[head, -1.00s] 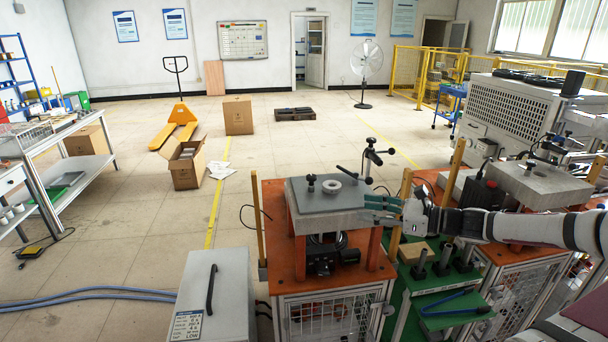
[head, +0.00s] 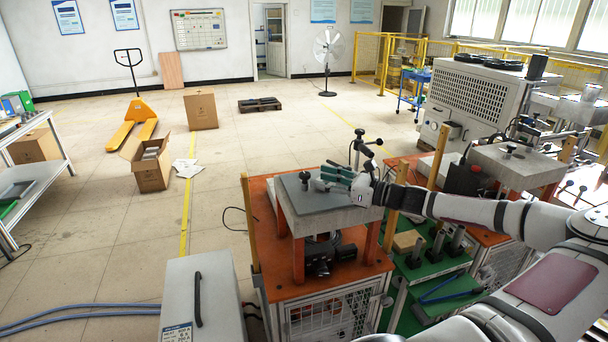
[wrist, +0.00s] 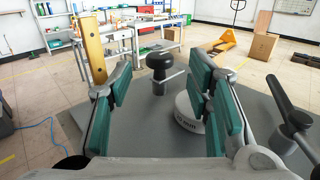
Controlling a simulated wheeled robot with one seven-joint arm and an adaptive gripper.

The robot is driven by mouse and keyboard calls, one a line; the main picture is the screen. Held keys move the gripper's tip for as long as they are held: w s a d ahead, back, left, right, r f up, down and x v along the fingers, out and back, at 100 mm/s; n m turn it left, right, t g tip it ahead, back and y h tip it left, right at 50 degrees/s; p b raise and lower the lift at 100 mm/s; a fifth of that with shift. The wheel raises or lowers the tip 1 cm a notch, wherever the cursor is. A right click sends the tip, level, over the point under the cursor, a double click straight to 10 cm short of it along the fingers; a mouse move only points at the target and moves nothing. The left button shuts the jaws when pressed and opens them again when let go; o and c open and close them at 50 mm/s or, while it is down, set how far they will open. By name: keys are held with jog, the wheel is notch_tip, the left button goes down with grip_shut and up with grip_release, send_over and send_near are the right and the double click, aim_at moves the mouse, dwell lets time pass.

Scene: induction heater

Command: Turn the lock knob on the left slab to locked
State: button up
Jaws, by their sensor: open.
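The left slab (head: 292,192) is a grey block on orange posts over an orange-topped cabinet. My gripper (head: 326,176) is over the slab, just right of the knob. Its green-padded fingers (wrist: 166,100) are spread and hold nothing. A pale round disc (wrist: 187,112) lies on the slab by the right finger and is partly hidden by it.
A black-handled lever (wrist: 290,112) rises at the right in the wrist view. A wooden post (head: 249,222) stands at the cabinet's left corner. A second slab (head: 518,163) is at the right. A grey box with a handle (head: 199,295) stands in front.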

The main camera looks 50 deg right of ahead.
aim_at(305, 173)
jog(key=x, duration=0.6)
grip_shut()
